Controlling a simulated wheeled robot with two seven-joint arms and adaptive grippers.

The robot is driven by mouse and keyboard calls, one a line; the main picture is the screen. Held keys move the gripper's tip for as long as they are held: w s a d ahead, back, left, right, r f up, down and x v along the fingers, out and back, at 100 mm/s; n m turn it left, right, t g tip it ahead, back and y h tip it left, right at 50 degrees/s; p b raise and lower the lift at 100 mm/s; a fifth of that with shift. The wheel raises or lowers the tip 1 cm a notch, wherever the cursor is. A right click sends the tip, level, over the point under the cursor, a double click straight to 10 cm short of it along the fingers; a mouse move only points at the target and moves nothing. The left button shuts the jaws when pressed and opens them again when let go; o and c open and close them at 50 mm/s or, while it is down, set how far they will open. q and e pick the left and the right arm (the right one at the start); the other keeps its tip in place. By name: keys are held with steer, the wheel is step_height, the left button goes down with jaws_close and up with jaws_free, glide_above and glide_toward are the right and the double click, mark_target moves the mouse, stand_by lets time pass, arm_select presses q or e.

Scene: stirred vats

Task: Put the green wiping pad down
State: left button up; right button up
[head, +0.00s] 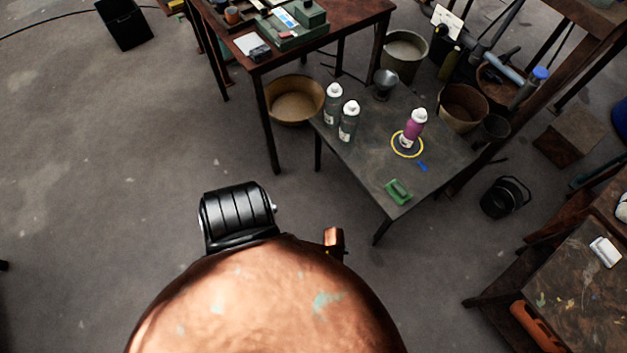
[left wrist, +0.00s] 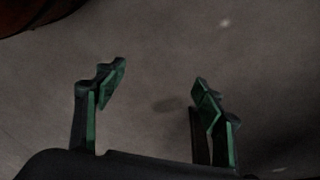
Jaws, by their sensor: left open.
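The green wiping pad (head: 398,188) lies flat on the low dark table (head: 370,155), close to its front corner, in the head view. No gripper touches it there. My left gripper (left wrist: 158,90) shows in the left wrist view, open with its green-lined fingers apart and nothing between them. Neither gripper shows in the head view, and my right gripper is in no view.
A copper dome (head: 265,300) with a black ribbed part (head: 237,215) fills the front. Floor is clear at left.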

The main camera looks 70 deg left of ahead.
arm_select(q)
steer(key=s+a+f+n, duration=0.2)
steer(key=s+a, duration=0.1)
steer(key=s, duration=1)
steer(key=s+a+f+n+g+y, duration=0.1)
steer(key=s+a+f, duration=0.1)
steer(key=s, duration=1.2)
steer(key=shift+a+f+n+g+y, duration=0.3)
steer(key=shift+a+f+n, duration=0.1)
steer(key=shift+a, duration=0.15)
